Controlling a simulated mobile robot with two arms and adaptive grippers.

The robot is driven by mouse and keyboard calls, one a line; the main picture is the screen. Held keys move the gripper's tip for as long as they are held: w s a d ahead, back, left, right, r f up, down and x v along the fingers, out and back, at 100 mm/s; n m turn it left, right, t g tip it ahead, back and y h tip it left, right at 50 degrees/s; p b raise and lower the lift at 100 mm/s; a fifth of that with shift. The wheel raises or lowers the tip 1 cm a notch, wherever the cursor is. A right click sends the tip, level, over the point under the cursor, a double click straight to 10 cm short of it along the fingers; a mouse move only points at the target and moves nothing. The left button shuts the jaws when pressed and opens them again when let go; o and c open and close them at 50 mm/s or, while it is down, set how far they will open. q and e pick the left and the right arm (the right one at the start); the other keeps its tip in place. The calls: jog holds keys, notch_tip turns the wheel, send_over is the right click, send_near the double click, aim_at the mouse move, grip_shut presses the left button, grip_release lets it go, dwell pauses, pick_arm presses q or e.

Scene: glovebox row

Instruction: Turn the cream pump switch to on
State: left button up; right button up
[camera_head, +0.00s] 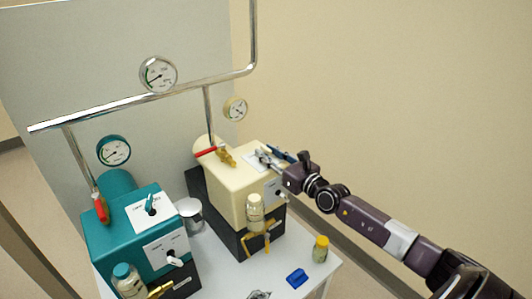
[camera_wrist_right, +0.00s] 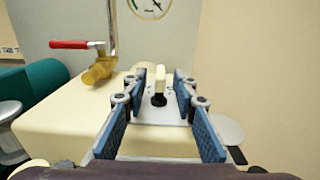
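The cream pump (camera_head: 230,196) is a box on a dark base on the white bench, and its top also shows in the right wrist view (camera_wrist_right: 80,125). Its switch (camera_wrist_right: 160,78), a cream lever on a black collar, stands on a pale plate (camera_wrist_right: 165,115) on the top. My right gripper (camera_head: 277,157) is over that plate and hides the switch in the head view. In the right wrist view the gripper (camera_wrist_right: 160,92) is open, with blue-padded fingers on either side of the lever and gaps between. My left gripper is not in view.
A metal cup (camera_head: 190,216), yellow-capped bottle (camera_head: 320,249) and blue item (camera_head: 297,278) are on the bench (camera_head: 225,275).

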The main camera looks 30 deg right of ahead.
jog(key=shift+w, duration=0.45)
jog(key=shift+c, duration=0.6)
grip_shut()
